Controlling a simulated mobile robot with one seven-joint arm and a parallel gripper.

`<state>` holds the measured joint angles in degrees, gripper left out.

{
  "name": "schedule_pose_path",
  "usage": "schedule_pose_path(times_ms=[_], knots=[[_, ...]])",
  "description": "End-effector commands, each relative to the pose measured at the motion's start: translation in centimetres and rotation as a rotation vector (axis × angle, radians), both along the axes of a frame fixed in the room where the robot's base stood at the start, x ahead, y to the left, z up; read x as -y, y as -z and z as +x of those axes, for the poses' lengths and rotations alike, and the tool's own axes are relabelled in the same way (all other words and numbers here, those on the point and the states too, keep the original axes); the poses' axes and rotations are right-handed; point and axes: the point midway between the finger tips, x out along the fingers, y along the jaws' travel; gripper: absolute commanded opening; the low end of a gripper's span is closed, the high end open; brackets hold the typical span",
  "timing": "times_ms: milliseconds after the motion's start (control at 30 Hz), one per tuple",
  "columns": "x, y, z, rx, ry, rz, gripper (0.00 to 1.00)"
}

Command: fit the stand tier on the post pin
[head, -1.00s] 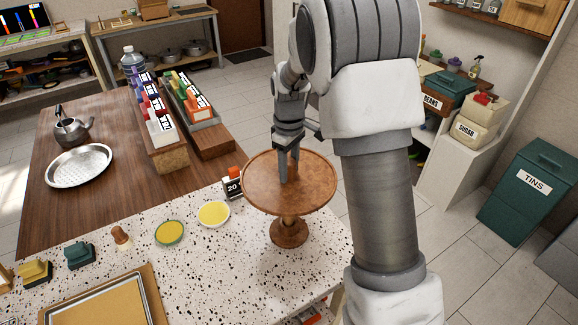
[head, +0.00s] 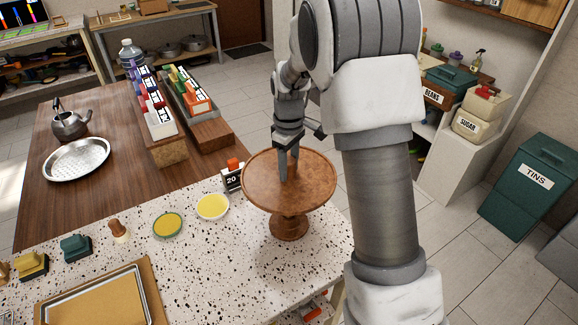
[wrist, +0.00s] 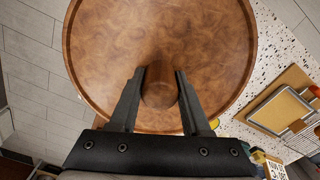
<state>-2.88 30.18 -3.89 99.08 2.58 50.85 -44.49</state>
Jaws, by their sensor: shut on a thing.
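The stand tier (head: 262,190) is a round brown wooden plate with a raised rim, lying roughly level. My gripper (head: 289,176) is above its middle, pointing down. In the wrist view my gripper (wrist: 158,88) is shut on the tier's short round central grip (wrist: 158,92), with a finger on each side. The turned wooden post foot (head: 289,229) stands upright on the speckled counter beneath the tier (wrist: 110,35). The plate hides the top of the post and its pin, so I cannot tell whether the tier is seated.
A price marker (head: 232,177) stands close to the tier's left edge. A yellow bowl (head: 212,206) and a yellow-topped round dish (head: 167,225) sit further left on the counter (head: 215,265). A framed tray (head: 98,300) lies at the front left.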

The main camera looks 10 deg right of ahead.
Motion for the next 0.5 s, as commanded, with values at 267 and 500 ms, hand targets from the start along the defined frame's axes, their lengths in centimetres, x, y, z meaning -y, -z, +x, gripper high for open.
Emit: schedule_pose_path(times_ms=[267,500], knots=[[0.02,-0.05,0.04,0.001,0.000,0.000,0.00],[0.02,0.82,0.03,0.001,0.000,0.000,0.00]])
